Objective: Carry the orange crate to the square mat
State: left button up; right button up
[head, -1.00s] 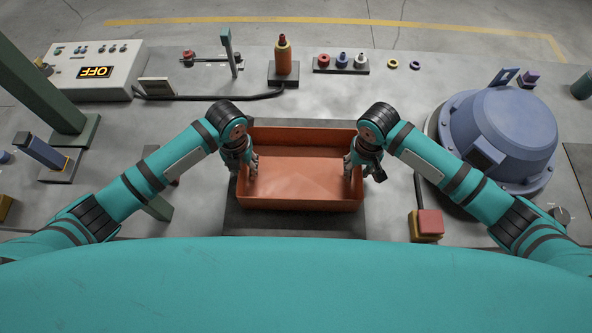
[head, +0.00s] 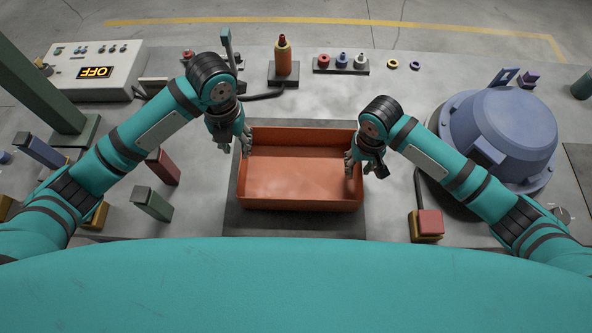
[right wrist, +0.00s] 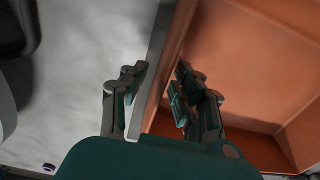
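The orange crate (head: 300,180) is an open, empty tray in the middle of the bench. It rests on a dark square mat (head: 295,224), whose edges show around it. My left gripper (head: 235,146) is open and empty, raised near the far end of the crate's left wall. My right gripper (head: 365,169) is at the crate's right wall. In the right wrist view its fingers (right wrist: 157,88) are apart, one on each side of the wall of the crate (right wrist: 240,70), with a visible gap.
A blue-grey domed housing (head: 510,125) and a red button box (head: 428,223) stand on the right. A control box (head: 95,70) reading OFF is at the back left. An orange bottle (head: 283,60) stands behind the crate. Red and green blocks (head: 152,204) lie left.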

notch_tip(320, 180, up, 10)
dwell(0.3)
dwell(0.5)
